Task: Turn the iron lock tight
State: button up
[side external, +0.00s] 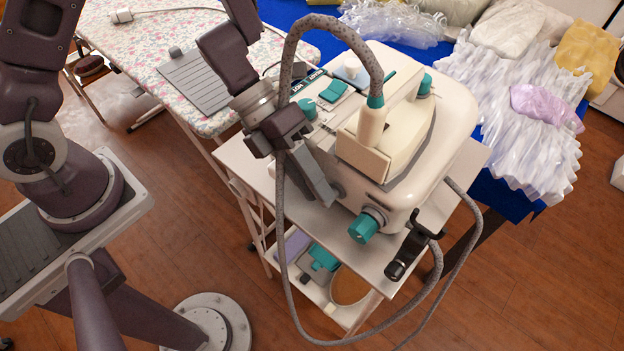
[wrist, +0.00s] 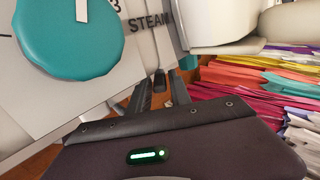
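The cream steam station (side external: 455,105) stands on a white cart, with the iron (side external: 405,145) resting on its top. A teal knob (side external: 367,224) sticks out of the station's front corner. I cannot tell for sure which part is the iron lock. My gripper (side external: 322,188) is low beside the station's left face, its fingers pointing down toward the front. In the wrist view the two fingers (wrist: 160,90) stand apart, with a small dark piece (wrist: 159,80) showing between them. I cannot tell whether they touch it. A large teal dial (wrist: 70,32) and STEAM lettering are close by.
A grey hose (side external: 283,235) loops from the iron around the cart's front. A black holder (side external: 410,250) juts from the cart's (side external: 465,165) front right corner. A floral ironing board (side external: 150,45) is behind left. White garments (side external: 515,120) lie on a blue cloth at right.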

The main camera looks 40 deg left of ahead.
grip_shut()
jog(key=shift+r, duration=0.1)
jog(key=shift+d+r+y, duration=0.15)
jog(key=shift+d+y, duration=0.05)
jog(key=shift+y, duration=0.4)
jog(key=shift+d+r+y, duration=0.1)
jog(key=shift+d+y, duration=0.1)
jog(key=shift+y, duration=0.4)
jog(key=shift+d+r+y, duration=0.1)
jog(key=shift+d+y, duration=0.15)
jog(key=shift+y, duration=0.6)
jog(key=shift+d+r+y, duration=0.1)
jog(key=shift+d+y, duration=0.15)
jog(key=shift+y, duration=0.6)
jog(key=shift+o, duration=2.1)
grip_release()
jog(key=v, duration=0.7)
jog(key=shift+r, duration=0.1)
